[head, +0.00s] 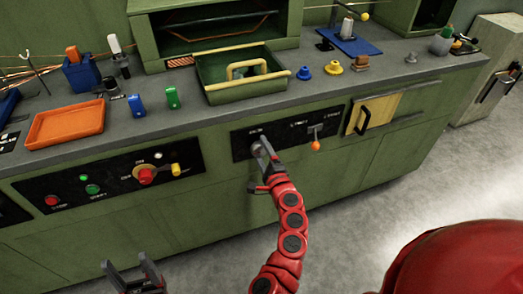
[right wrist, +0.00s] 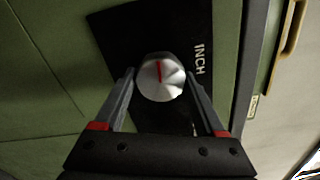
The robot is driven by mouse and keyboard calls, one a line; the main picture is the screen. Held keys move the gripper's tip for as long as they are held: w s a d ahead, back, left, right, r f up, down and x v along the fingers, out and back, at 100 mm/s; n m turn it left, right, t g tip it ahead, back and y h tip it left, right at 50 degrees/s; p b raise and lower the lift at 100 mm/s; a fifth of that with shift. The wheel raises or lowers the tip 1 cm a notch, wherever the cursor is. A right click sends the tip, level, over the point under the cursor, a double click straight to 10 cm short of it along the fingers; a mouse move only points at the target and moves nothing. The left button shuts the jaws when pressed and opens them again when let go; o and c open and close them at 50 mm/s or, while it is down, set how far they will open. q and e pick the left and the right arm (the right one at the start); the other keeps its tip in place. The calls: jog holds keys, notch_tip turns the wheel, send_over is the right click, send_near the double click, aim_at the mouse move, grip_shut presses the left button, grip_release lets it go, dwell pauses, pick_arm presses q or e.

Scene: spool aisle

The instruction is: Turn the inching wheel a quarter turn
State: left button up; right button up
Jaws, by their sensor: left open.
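The inching wheel is a round silver knob (right wrist: 161,79) with a red mark on its face, on a black panel lettered INCH. In the right wrist view the mark points to the top, leaning slightly left. My right gripper (right wrist: 160,86) has one finger on each side of the knob, very close to its edges; I cannot tell whether they touch it. In the head view my right gripper (head: 264,158) reaches the black panel (head: 243,142) and mostly covers the knob. My left gripper (head: 133,275) is open and empty at the bottom left, away from the bench.
Right of the wheel on the same panel is an orange-tipped lever (head: 315,145). A yellow door (head: 375,112) with a dark handle lies further right. A button panel (head: 110,182) with a red-and-yellow switch is at left. The floor in front is clear.

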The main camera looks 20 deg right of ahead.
jog(key=o, duration=0.4)
jog(key=s, duration=1.7)
jog(key=shift+s+d, duration=0.2)
jog(key=shift+d, duration=0.05)
